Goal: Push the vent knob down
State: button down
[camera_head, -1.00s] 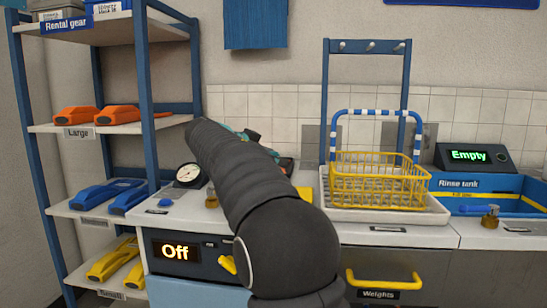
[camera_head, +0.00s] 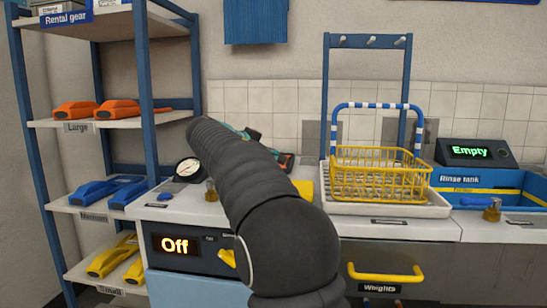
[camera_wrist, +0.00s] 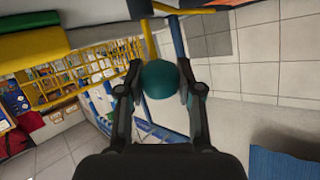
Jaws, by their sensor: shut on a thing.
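My gripper (camera_wrist: 161,76) is shut on a rounded teal thing (camera_wrist: 160,80) in the wrist view, one finger on each side of it. In the head view my dark arm reaches over the counter and hides most of the gripper; some teal (camera_head: 246,133) shows past it. A small blue knob (camera_head: 165,196) sits on the counter in front of a round gauge (camera_head: 188,168), left of the arm; I cannot tell for sure that it is the vent knob. A brass fitting (camera_head: 211,191) stands beside the arm. The panel below reads "Off" (camera_head: 175,245).
A blue-framed shelf (camera_head: 150,100) with orange, blue and yellow gear stands at left. A yellow basket (camera_head: 375,175) sits on a white tray (camera_head: 430,208) right of the arm. The rinse tank (camera_head: 480,190) with an "Empty" display is at far right. A yellow drawer handle (camera_head: 385,277) sticks out below.

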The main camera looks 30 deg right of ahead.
notch_tip(320, 180, down, 2)
jog(key=shift+f+b, duration=0.1)
jog(key=shift+b, duration=0.6)
jog(key=c, duration=0.7)
grip_release()
jog(key=shift+r, duration=5.1)
